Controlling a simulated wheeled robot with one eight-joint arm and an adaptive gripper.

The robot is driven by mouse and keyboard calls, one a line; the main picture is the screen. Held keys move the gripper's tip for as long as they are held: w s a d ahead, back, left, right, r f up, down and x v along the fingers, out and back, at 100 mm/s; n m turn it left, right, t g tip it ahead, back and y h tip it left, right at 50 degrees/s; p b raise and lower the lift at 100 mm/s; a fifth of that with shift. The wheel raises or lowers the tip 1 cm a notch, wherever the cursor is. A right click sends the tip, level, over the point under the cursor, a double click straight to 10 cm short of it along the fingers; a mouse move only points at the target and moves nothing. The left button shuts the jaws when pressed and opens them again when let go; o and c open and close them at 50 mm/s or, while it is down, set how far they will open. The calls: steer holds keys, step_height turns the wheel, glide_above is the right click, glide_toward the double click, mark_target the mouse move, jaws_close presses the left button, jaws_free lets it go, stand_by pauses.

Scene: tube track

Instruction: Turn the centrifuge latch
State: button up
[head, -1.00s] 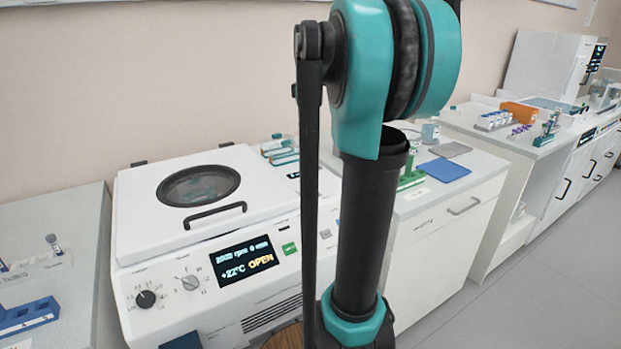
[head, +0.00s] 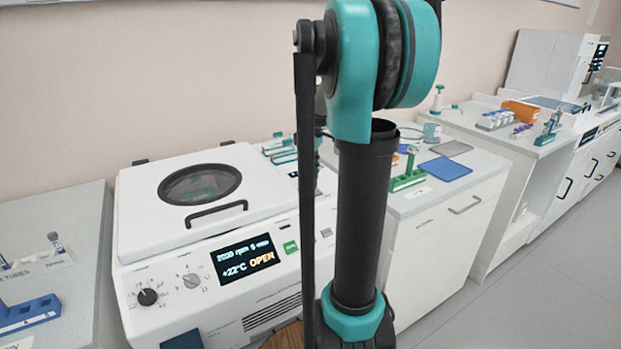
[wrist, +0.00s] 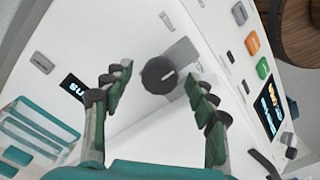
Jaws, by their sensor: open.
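The white centrifuge (head: 215,225) stands left of centre in the head view, its lid (head: 140,215) down and its display (head: 245,259) reading OPEN. In the wrist view, a dark round knob with a pale line (wrist: 158,75) sits beside a grey plate on a white face; it looks like the latch. My gripper (wrist: 158,92) is open and empty. Its two fingers appear on either side of the knob in the picture. I cannot tell how far they are from it or whether they touch it. In the head view my arm hides most of the gripper.
The centrifuge panel has a black knob (head: 148,297) and a grey knob (head: 190,281). The lid handle (head: 216,214) sticks up. A teal and white rack (wrist: 38,132) lies lower left in the wrist view. A green rack (head: 408,180) and blue mat (head: 445,169) are on the bench to the right.

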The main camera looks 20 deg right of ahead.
steer(key=c, duration=1.2)
steer(key=shift+o, duration=0.2)
steer(key=shift+m, duration=0.3)
steer(key=m, duration=0.3)
steer(key=shift+m, duration=0.3)
steer(key=m, duration=0.4)
steer(key=shift+m, duration=0.3)
steer(key=m, duration=0.9)
steer(key=shift+a, duration=0.1)
